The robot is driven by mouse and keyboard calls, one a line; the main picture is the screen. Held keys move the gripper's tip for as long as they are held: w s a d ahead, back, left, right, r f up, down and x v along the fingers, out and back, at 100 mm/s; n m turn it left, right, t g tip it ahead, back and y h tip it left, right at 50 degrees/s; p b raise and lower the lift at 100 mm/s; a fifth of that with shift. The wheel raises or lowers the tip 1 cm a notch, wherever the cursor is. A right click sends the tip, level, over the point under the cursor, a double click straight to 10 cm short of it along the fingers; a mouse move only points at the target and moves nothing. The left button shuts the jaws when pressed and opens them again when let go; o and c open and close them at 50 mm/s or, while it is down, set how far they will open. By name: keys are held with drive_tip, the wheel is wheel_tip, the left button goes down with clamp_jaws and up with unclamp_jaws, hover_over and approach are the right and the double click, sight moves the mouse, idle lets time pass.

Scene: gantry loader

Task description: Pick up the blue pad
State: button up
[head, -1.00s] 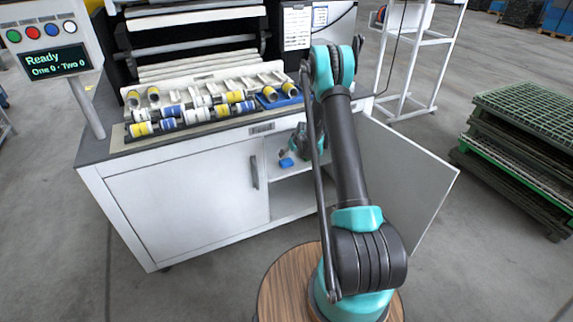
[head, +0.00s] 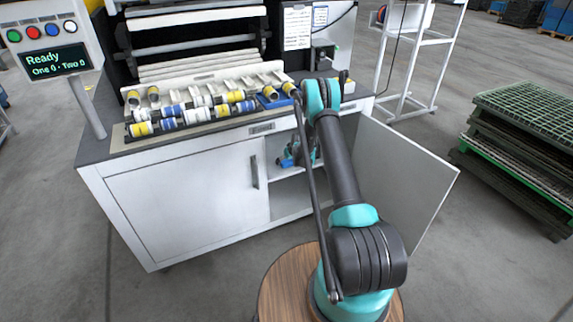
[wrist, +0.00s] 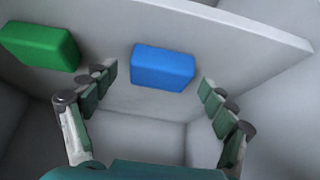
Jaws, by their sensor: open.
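The blue pad (wrist: 162,68) is a rounded block lying on a pale shelf in the wrist view, ahead of and between my fingers. In the head view a bit of the blue pad (head: 286,163) shows inside the open cabinet, beside my gripper. My gripper (wrist: 158,85) is open and empty, with one finger on each side of the pad's line. It does not visibly touch the pad. In the head view my gripper (head: 301,155) is partly hidden by my arm and the cabinet.
A green pad (wrist: 40,46) lies left of the blue pad, close to my left finger. The cabinet's shelf (head: 290,171) and open door (head: 398,185) bound the space. Rollers of yellow and blue (head: 170,123) lie on the worktop above.

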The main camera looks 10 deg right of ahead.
drive_tip(key=shift+w+f, duration=0.1)
drive_tip(key=shift+f, duration=0.15)
drive_tip(key=shift+c, duration=0.2)
drive_tip(key=c, duration=1)
drive_tip(key=shift+r, duration=0.2)
